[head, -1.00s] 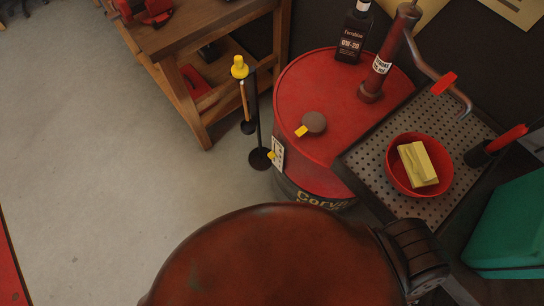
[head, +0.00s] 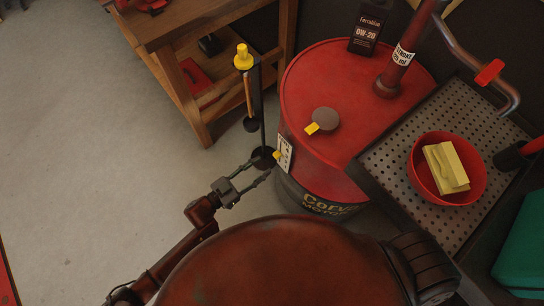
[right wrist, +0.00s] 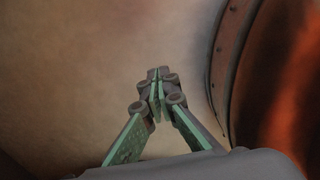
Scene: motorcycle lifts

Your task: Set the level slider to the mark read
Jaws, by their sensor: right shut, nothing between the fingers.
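The level slider is a small yellow tab (head: 277,155) on a white scale plate (head: 285,153) fixed to the side of the red drum (head: 320,178). The marks on the plate are too small to read. My left gripper (head: 267,168) is just left of the plate, its two thin fingers apart and pointing toward the tab. I cannot tell whether they touch it. A yellow-topped stand with a rod (head: 243,57) is behind the gripper. My right gripper (right wrist: 155,98) shows only in the right wrist view, shut and empty over plain floor.
On the drum are a round cap with a yellow tab (head: 325,119), an oil bottle (head: 368,28) and a red pump (head: 400,65). A perforated tray (head: 385,155) with a red bowl (head: 421,180) is at right. A wooden bench (head: 196,117) is behind.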

